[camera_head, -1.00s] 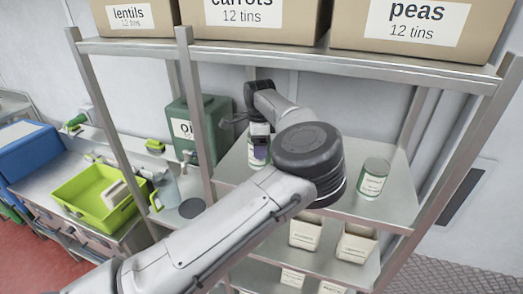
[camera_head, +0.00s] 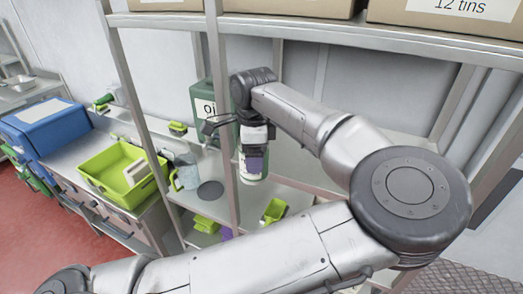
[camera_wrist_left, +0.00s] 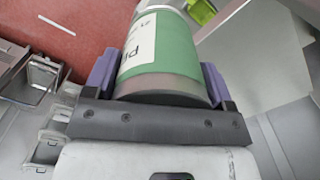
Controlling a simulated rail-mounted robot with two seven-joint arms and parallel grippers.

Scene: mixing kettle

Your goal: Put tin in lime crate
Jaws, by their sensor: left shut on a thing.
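My left gripper (camera_head: 252,158) is shut on a green tin with a white label (camera_head: 253,172). It holds the tin in the air by the front upright of the steel shelf, in front of the green oil container. In the left wrist view the tin (camera_wrist_left: 160,55) sits between the two purple fingers, its printed label partly in sight. The lime crate (camera_head: 104,187) stands on the steel counter at the left, with a pale object inside it. The gripper and tin are to the right of the crate, apart from it. My right gripper is not in view.
A shelf upright (camera_head: 222,120) stands beside the held tin. A clear jug (camera_head: 187,171) and a dark disc (camera_head: 210,191) are between the crate and the tin. A blue box (camera_head: 50,125) is left of the crate. Cardboard boxes (camera_head: 445,15) sit on the top shelf.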

